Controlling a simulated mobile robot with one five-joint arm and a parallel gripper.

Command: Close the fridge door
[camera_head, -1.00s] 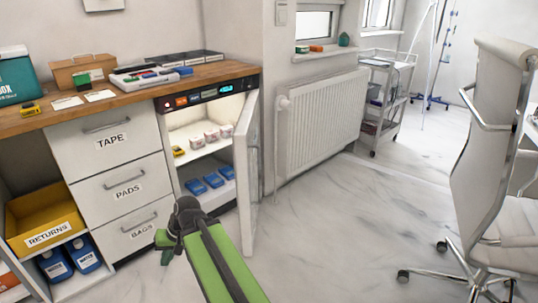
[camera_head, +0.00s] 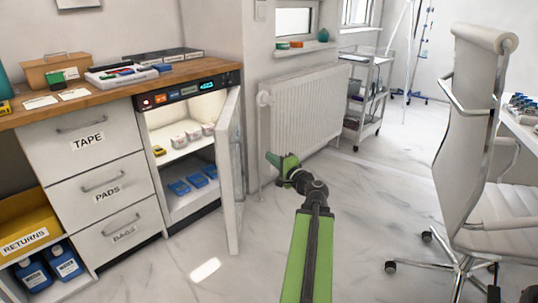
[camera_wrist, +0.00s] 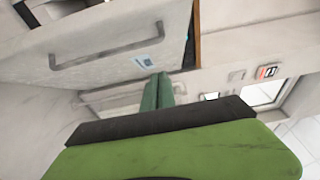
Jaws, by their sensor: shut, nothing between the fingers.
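The white fridge door (camera_head: 229,175) stands open, swung out from the right side of the lit fridge (camera_head: 172,133) under the counter. My gripper (camera_head: 272,160) is to the right of the door, on its outer side, with a gap between them in the head view. Its green fingers (camera_wrist: 157,92) are together and empty in the wrist view. That view also shows a white panel with a grey bar handle (camera_wrist: 107,45) and a small label, which looks like the door's outer face; I cannot tell how near it is.
Inside the fridge are blue boxes (camera_head: 190,183) and small white packs (camera_head: 186,135) on shelves. A radiator (camera_head: 305,110) stands on the wall behind my gripper. Drawers (camera_head: 85,150) flank the fridge on the left. A white chair (camera_head: 485,150) stands at right; the floor between is clear.

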